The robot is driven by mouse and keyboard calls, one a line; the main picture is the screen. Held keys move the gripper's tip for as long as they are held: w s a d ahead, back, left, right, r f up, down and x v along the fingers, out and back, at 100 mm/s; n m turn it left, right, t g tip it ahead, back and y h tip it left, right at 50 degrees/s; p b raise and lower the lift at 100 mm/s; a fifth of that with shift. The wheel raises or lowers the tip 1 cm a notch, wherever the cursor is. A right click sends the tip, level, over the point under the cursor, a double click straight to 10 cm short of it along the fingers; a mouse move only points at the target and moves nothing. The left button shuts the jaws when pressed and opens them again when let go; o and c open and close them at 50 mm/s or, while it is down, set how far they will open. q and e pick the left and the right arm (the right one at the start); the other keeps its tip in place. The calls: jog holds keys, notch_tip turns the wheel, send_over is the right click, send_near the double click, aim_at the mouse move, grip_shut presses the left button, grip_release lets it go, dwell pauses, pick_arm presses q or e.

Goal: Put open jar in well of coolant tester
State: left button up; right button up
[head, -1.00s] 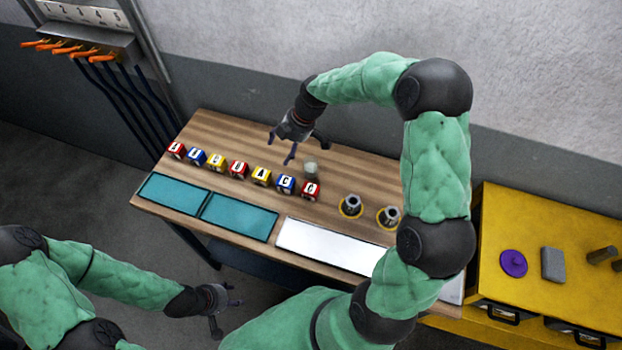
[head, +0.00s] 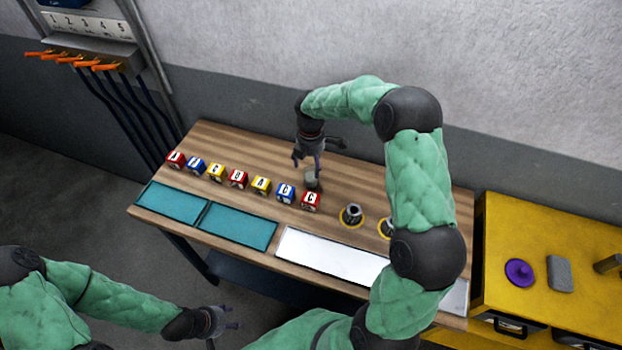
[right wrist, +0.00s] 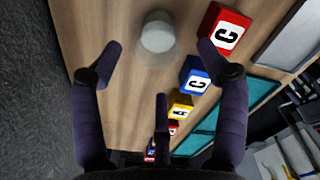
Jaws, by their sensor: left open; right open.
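A small grey-green cylinder (head: 311,181), which may be the jar, stands on the wooden bench behind the red block at the right end of the block row. In the right wrist view the pale cylinder (right wrist: 157,37) is upright, ahead of the fingertips and roughly centred between them. I cannot tell whether its top is open. My right gripper (head: 308,160) is open and empty, pointing down just above and behind the cylinder. My left gripper (head: 224,324) is open and empty, in front of the bench and off it. I cannot make out a coolant tester for certain.
Several lettered blocks (head: 238,179) form a row close to the cylinder. Teal panels (head: 236,226) and a white panel (head: 333,256) line the front edge. Dark metal parts stand in yellow rings (head: 351,222) to the right. A yellow cabinet (head: 540,230) holds a purple disc (head: 519,272).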

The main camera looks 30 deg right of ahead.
aim_at(311, 171)
jog(key=f, duration=0.5)
jog(key=shift+w+d+f+b, duration=0.1)
jog(key=shift+d+b, duration=0.1)
jog(key=shift+b, duration=0.1)
jog(key=c, duration=1.2)
jog(key=shift+c, duration=0.2)
jog(key=shift+r, duration=0.2)
